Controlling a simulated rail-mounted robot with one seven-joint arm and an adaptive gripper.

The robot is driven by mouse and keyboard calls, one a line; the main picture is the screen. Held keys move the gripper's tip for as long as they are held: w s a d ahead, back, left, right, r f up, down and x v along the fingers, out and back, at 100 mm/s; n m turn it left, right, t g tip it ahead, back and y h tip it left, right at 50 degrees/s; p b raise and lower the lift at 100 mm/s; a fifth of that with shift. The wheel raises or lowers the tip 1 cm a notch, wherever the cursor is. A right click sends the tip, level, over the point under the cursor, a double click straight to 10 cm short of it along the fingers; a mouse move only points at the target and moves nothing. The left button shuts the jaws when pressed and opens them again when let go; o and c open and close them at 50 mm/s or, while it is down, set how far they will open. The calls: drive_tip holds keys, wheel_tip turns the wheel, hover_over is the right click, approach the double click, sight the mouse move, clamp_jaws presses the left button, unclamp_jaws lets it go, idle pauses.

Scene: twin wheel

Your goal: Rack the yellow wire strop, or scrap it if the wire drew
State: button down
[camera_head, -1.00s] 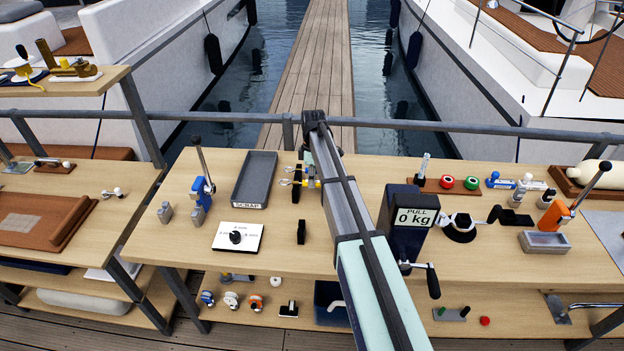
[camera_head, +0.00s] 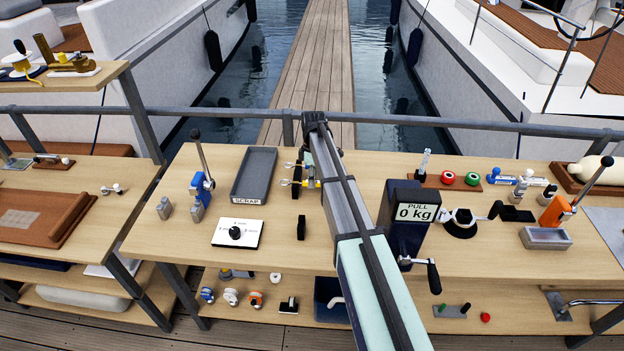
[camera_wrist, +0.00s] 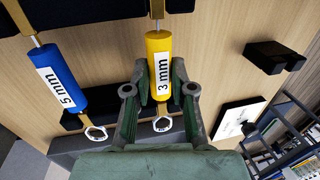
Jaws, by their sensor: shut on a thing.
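The yellow wire strop (camera_wrist: 158,50) carries a white "3 mm" label and shows in the wrist view. My gripper (camera_wrist: 159,92) is shut on its yellow body, one finger on each side. A pale ring end (camera_wrist: 163,124) shows between the fingers, below the body. A brass-coloured end runs up to a dark block at the top edge; I cannot tell if it still touches it. The wire's state at the ends cannot be judged. In the head view my arm covers most of the gripper. The grey scrap tray (camera_head: 268,162) stands left of my arm.
A blue "5 mm" strop (camera_wrist: 61,78) lies left of the yellow one, between dark blocks. A pull tester (camera_head: 415,213) reading 0 kg stands right of my arm. A white dial plate (camera_head: 237,233) and a small black block (camera_head: 301,228) sit in front of the tray.

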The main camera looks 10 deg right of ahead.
drive_tip(key=shift+f, duration=0.15)
drive_tip(key=c, duration=0.9)
unclamp_jaws()
wheel_tip(320, 180, up, 12)
drive_tip(key=w, duration=0.2)
drive_tip(key=shift+d, duration=0.3)
drive_tip(key=shift+w+f, duration=0.1)
